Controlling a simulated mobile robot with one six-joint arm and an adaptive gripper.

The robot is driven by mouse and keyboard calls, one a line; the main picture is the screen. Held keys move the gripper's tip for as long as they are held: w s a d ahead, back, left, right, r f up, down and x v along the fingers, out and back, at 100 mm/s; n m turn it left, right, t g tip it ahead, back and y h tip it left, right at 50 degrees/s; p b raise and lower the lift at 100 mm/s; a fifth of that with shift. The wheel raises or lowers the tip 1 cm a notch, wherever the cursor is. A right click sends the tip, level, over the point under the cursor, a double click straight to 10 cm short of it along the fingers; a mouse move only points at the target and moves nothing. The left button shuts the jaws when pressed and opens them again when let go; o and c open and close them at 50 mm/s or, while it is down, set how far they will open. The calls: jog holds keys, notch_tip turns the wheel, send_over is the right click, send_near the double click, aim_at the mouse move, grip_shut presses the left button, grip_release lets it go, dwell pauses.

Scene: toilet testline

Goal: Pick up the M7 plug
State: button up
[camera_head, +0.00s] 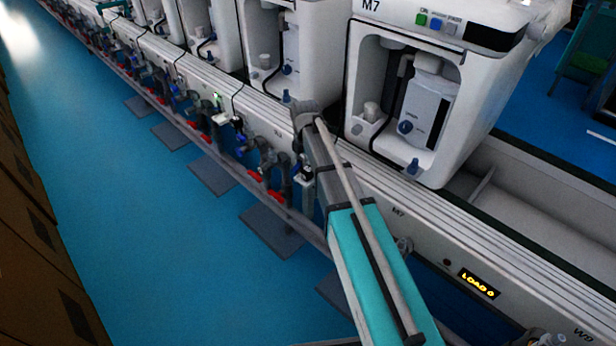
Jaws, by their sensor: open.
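The white M7 unit (372,62) stands on the bench at the upper right, with its name on its top edge. A small blue piece (411,168) shows at its lower front; I cannot tell whether this is the M7 plug. No plug is clearly recognisable. My gripper (303,178) is small and dark in this view, at the bench's front side, left of and below the M7 unit. It is open, with nothing visible in it. My teal arm crosses the bench front and hides part of it.
Several similar white units (290,50) line the bench to the left. Pipes with red and blue fittings (255,176) run along the bench's front. A yellow "LOAD 0" display (478,284) is at the lower right. The blue floor (130,250) at left is clear beyond dark plates (270,230).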

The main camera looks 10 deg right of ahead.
aim_at(306, 171)
jog(key=shift+f, duration=0.1)
dwell(0.3)
jog(key=shift+d+f+b, duration=0.1)
jog(key=shift+f+b, duration=2.45)
jog(key=shift+b, duration=0.05)
grip_shut()
